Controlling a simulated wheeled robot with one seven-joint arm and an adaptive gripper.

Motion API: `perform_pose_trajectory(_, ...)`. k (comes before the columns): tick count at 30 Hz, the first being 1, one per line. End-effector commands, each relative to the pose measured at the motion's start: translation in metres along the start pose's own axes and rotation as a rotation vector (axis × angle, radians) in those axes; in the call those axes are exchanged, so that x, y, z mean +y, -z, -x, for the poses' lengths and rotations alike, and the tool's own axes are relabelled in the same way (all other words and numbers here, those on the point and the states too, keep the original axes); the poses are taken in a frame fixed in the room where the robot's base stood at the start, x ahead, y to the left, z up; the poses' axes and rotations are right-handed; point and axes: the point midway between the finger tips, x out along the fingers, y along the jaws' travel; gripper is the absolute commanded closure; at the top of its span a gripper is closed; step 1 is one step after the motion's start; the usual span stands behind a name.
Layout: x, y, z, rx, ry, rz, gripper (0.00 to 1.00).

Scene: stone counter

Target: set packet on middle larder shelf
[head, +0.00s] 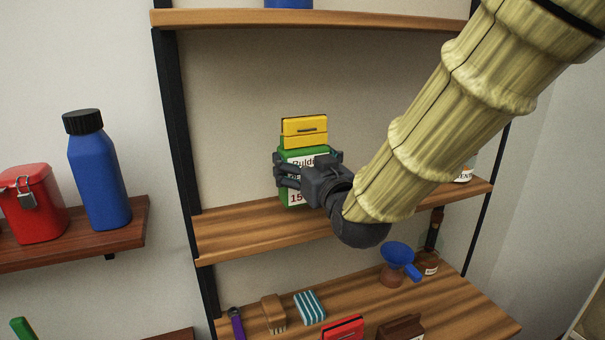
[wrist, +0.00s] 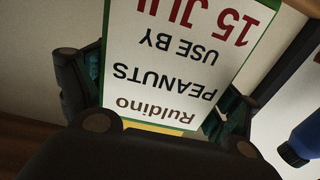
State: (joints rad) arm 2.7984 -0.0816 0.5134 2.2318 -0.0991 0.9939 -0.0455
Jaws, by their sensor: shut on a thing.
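The packet (head: 294,198) is green with a white label, and a yellow part shows at its top. It also shows large and upside down in the wrist view (wrist: 185,60), with its label reading Ruldino peanuts, use by 15 July in part. My gripper (head: 309,161) is shut on the packet, one finger on each side; both fingers show in the wrist view (wrist: 155,95). The packet is roughly upright over the middle larder shelf (head: 235,232). I cannot tell whether its base touches the board.
A jar (head: 463,173) stands at the right of the middle shelf, partly behind my arm. The shelf's left part is clear. A blue bottle (head: 98,175) and red tin (head: 35,205) stand left.

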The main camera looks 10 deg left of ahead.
Motion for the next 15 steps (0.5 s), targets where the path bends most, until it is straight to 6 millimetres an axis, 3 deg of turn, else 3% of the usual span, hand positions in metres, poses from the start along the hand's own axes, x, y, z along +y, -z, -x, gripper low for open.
perform_pose_trajectory(2, -0.001, 0.000, -0.007, 0.000, 0.001, 0.000, 0.56)
perform_pose_trajectory(15, -0.001, -0.034, -0.005, 0.002, 0.000, 0.000, 0.56)
